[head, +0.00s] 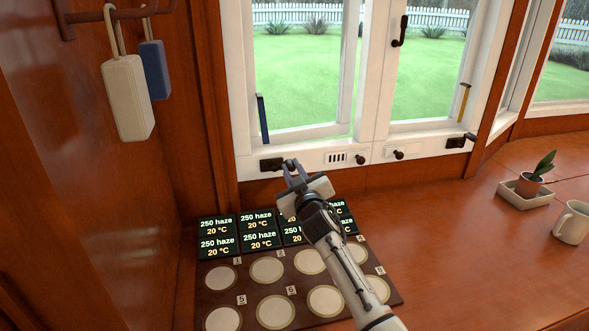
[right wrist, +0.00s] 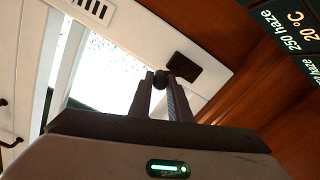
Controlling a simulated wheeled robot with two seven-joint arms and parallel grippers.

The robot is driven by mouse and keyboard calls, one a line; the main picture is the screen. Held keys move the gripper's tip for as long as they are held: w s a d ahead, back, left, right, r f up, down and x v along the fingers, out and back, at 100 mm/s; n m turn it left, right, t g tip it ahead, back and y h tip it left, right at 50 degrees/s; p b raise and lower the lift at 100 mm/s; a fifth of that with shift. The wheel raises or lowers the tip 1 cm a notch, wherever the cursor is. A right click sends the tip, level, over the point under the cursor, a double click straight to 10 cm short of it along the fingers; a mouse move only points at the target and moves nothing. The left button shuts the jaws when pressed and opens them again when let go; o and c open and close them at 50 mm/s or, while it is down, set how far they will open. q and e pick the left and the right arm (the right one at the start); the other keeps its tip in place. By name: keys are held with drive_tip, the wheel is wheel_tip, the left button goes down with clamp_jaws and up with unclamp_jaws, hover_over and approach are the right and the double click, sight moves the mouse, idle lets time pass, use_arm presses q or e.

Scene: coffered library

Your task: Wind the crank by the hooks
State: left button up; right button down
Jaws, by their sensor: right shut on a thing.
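The hooks (head: 128,12) are on a rail on the wooden wall at upper left, with a cream block-shaped item (head: 128,98) and a blue one (head: 154,68) hanging from them. The dark crank (head: 270,165) nearest the hooks is on the white window sill. Its mounting plate also shows in the right wrist view (right wrist: 184,67). My right gripper (head: 291,167) is shut on the crank's dark round knob (right wrist: 160,80), which shows between the fingertips in the right wrist view. The fingers hide part of the crank arm. My left gripper is not in view.
A second crank (head: 457,142) is on the sill farther right. Small dark knobs (head: 398,155) and a vent (head: 337,158) lie between. Below are a panel of displays (head: 218,233) and a board with round pads (head: 268,268). A potted plant (head: 530,180) and mug (head: 571,222) stand right.

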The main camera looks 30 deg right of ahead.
drive_tip(key=n, duration=0.1)
drive_tip(key=a+r+n, duration=0.1)
drive_tip(key=shift+w+n+p, duration=0.1)
drive_tip(key=shift+n+p, duration=0.3)
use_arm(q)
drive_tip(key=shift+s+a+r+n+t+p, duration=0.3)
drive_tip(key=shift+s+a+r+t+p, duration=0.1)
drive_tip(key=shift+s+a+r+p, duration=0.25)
use_arm(e)
drive_tip(key=a+n, duration=0.1)
drive_tip(key=n, duration=0.2)
drive_tip(key=a+n, duration=0.1)
drive_tip(key=n, duration=0.1)
drive_tip(key=w+a+r+n, duration=0.1)
drive_tip(key=n, duration=0.2)
drive_tip(key=shift+a+r+n, duration=0.1)
drive_tip(key=shift+a+n, duration=0.05)
drive_tip(key=shift+n, duration=0.15)
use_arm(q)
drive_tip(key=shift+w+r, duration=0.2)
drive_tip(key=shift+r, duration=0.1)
use_arm(e)
drive_tip(key=c, duration=1.6)
unclamp_jaws()
drive_tip(key=shift+c, duration=0.2)
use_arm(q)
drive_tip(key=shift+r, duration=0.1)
use_arm(e)
drive_tip(key=shift+s, duration=0.1)
